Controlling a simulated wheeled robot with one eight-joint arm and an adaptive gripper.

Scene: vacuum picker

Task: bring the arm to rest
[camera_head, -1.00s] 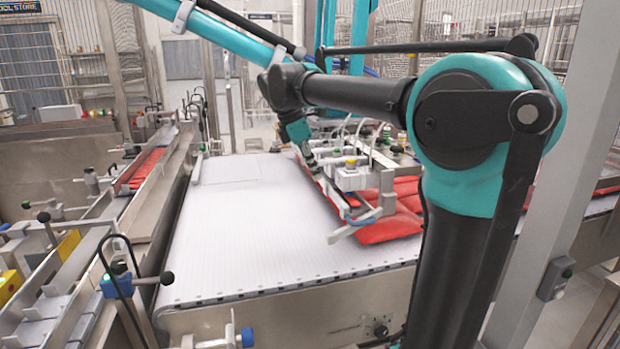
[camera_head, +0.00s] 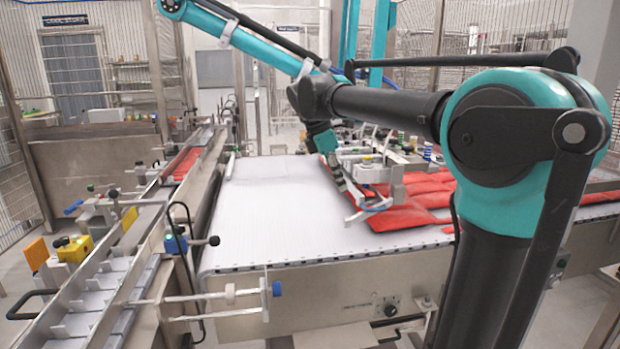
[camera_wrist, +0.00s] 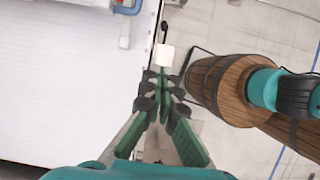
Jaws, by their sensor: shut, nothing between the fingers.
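My gripper (camera_wrist: 160,80) shows in the wrist view, with green and black fingers that come together at their tips. It is shut and empty. The tips point at a small white block (camera_wrist: 164,56) on a dark rod; I cannot tell whether they touch it. The gripper hangs beside the edge of a white surface (camera_wrist: 60,80), with grey floor to the right. I cannot make out my gripper in the head view.
A teal and black jointed machine arm (camera_head: 400,110) reaches over the white belt (camera_head: 270,215). Red packs (camera_head: 400,217) lie under its tool. A metal rail line (camera_head: 90,310) runs on the left.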

